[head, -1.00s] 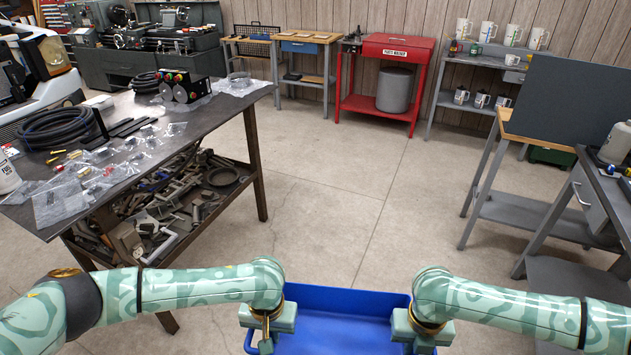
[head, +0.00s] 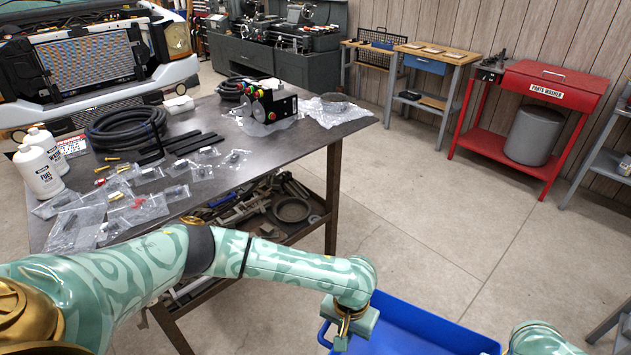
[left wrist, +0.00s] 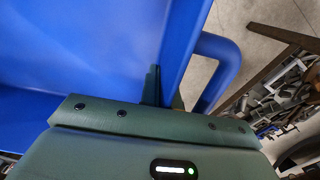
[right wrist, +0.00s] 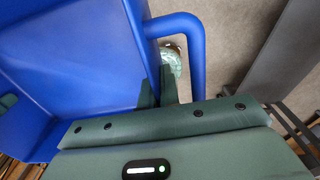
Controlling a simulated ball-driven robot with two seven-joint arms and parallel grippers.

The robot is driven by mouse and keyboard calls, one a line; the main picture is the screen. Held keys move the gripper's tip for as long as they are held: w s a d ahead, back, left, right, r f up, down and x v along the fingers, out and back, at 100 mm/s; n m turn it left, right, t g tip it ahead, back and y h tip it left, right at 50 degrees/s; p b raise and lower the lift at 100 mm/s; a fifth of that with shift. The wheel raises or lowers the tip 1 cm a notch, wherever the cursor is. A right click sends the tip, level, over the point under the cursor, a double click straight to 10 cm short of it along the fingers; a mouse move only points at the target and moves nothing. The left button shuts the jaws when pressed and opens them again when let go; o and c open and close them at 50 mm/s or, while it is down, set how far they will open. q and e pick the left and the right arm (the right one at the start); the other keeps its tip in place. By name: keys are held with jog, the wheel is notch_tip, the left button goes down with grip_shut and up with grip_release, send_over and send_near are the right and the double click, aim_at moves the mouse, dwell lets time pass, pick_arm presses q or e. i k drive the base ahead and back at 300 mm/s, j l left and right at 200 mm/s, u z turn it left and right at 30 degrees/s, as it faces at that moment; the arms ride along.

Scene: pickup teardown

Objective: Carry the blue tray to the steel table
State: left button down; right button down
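The blue tray (head: 412,328) is at the bottom of the head view, partly cut off by the frame, above the floor. My left gripper (head: 345,335) is at its left end; in the left wrist view its fingers (left wrist: 163,90) are shut on the tray wall, beside a loop handle (left wrist: 222,65). In the right wrist view my right gripper's fingers (right wrist: 157,92) close on the opposite tray wall (right wrist: 138,40), inside the handle. The right gripper is outside the head view. The visible tray inside is empty. A dark metal-topped table (head: 300,140) stands at left, likely the steel table.
The table holds a coiled hose (head: 125,128), white bottles (head: 40,165), bagged parts and a control box (head: 268,103). Its right front top is bare. Its lower shelf holds scrap. Open concrete floor (head: 430,215) lies right of it. A red parts washer (head: 550,85) stands behind.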

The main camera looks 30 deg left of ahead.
aim_at(291, 139)
jog(key=i, duration=1.55)
jog(key=i+l+u, duration=0.1)
jog(key=i+u, duration=0.2)
jog(key=i, duration=0.2)
jog(key=i+l+u, duration=0.3)
jog(key=i, duration=0.2)
jog(key=j+u, duration=0.1)
jog(key=u, duration=1.5)
